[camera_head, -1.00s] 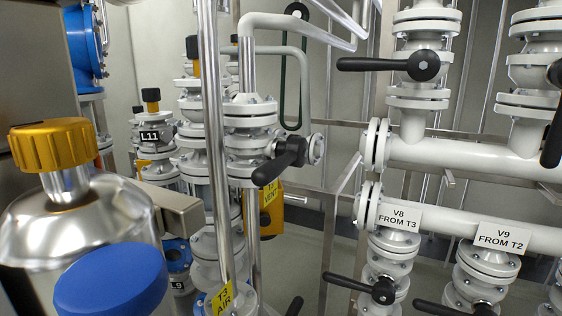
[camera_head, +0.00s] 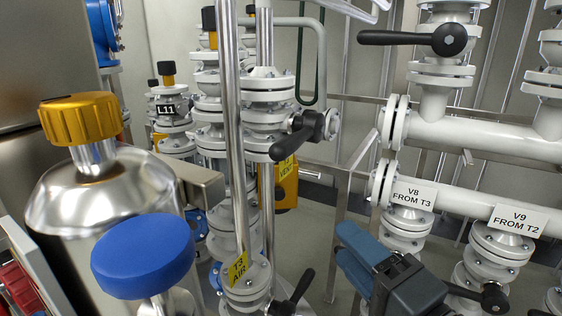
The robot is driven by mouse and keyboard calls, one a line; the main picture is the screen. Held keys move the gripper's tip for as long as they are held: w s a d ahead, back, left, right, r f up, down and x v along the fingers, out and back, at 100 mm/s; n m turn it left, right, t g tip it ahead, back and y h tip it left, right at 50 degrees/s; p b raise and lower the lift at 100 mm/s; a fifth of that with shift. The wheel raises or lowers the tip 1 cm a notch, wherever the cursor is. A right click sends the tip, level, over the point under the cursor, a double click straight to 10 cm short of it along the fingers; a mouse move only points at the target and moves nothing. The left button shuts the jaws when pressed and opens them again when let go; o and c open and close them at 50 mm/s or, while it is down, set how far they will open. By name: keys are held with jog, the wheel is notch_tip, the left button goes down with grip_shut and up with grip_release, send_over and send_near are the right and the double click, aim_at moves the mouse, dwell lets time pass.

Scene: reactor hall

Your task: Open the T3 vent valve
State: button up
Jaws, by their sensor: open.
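The T3 vent valve is in the middle of the head view, on a vertical white flanged pipe. Its black lever (camera_head: 292,140) points down and left from its hub, toward me. A yellow tag reading VENT (camera_head: 287,170) hangs just below it, partly hidden by the lever. My gripper (camera_head: 344,248), with blue fingers, is at the lower right, below and right of the lever and apart from it. It is open, with nothing seen between the fingers.
A T-3 AIR valve with a yellow tag (camera_head: 239,268) and black lever (camera_head: 291,298) sits below. A steel pipe (camera_head: 236,150) stands left of the vent lever. Pipes labelled V8 (camera_head: 414,194) and V9 (camera_head: 519,220) are at right. A blue knob (camera_head: 143,256) is at front left.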

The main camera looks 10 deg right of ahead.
aim_at(293, 150)
jog(key=w+a+r+y, duration=0.1)
jog(key=r, duration=0.2)
jog(key=w+a+r+y, duration=0.1)
jog(key=w+a+r, duration=0.1)
jog(key=r, duration=0.2)
jog(key=w+a+r+y, duration=0.1)
jog(key=r+y, duration=0.1)
jog(key=r, duration=0.1)
jog(key=shift+w+a+r+m, duration=0.25)
jog(key=shift+a+r+m, duration=0.05)
jog(key=shift+a, duration=0.1)
jog(key=p+x, duration=0.1)
jog(key=x, duration=0.6)
jog(key=shift+w, duration=0.15)
jog(key=shift+a+f, duration=0.1)
jog(key=shift+f, duration=0.05)
grip_shut()
